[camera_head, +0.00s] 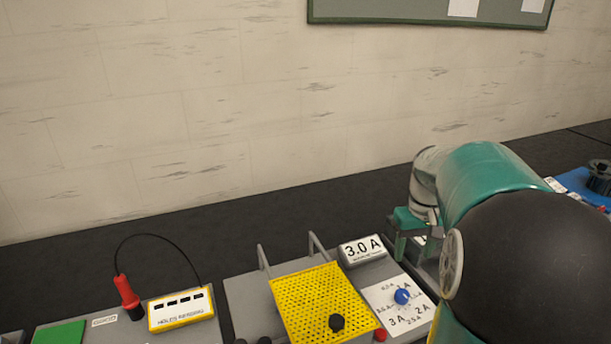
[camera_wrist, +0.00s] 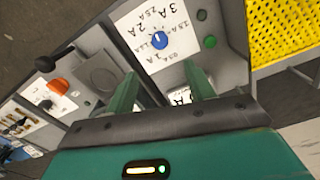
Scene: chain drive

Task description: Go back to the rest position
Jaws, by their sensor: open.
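My gripper (camera_head: 410,228) is at the right of the head view, just right of the 3.0 A display box (camera_head: 362,250) and above the bench. My arm hides much of that side. In the wrist view my gripper (camera_wrist: 161,70) shows two green fingers spread apart with nothing held between them. Beyond the fingertips is the white dial panel with a blue knob (camera_wrist: 158,40); this knob also shows in the head view (camera_head: 402,297). Part of a white label marked A (camera_wrist: 180,97) shows between the fingers. Whether the fingers touch anything is unclear.
A yellow perforated guard (camera_head: 312,290) with grey bars stands left of the dial panel. Farther left are a yellow-edged box (camera_head: 181,309), a red handle (camera_head: 127,297) and a cable. An orange knob (camera_wrist: 58,87) and black lever (camera_wrist: 45,64) stand beside my gripper. A wall is behind.

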